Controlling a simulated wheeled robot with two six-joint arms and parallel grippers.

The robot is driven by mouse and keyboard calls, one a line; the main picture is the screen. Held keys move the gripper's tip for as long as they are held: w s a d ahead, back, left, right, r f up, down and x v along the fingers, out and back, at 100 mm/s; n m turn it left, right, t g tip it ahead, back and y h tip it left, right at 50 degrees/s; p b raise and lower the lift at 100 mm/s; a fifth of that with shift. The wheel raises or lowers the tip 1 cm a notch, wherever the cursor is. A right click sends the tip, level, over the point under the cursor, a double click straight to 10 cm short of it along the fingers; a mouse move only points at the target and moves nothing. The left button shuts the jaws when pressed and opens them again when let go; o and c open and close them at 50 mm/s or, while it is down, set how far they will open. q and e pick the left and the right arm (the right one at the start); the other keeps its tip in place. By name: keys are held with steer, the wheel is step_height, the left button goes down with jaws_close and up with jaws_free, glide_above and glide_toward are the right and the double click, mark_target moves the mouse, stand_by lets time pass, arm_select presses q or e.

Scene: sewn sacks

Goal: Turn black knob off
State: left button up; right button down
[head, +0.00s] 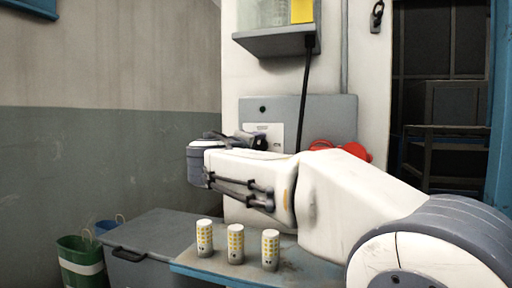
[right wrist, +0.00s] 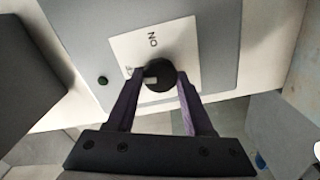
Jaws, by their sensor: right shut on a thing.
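The black knob (right wrist: 160,74) sits on a white label plate (right wrist: 125,45) on a grey panel (right wrist: 215,30). The word ON reads above the knob in the right wrist view; another mark at its left is partly covered by a finger. A small light patch shows on the knob's lower left side. My right gripper (right wrist: 160,78) has its two dark fingers on either side of the knob and is shut on it. My left gripper is not in view.
A small dark button (head: 263,109) is on the panel. Red round parts (head: 322,146) show behind my arm. Several yellow-patterned white cylinders (head: 236,243) stand on a bench below. A grey chest (head: 150,235) and a green bucket (head: 80,262) are at left. A shelf (head: 275,42) hangs above.

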steer(key=shift+f+n, duration=0.1)
steer(key=shift+n, duration=0.8)
steer(key=shift+c, duration=1.4)
jaws_free()
steer(key=v, duration=1)
steer(key=shift+s, duration=0.25)
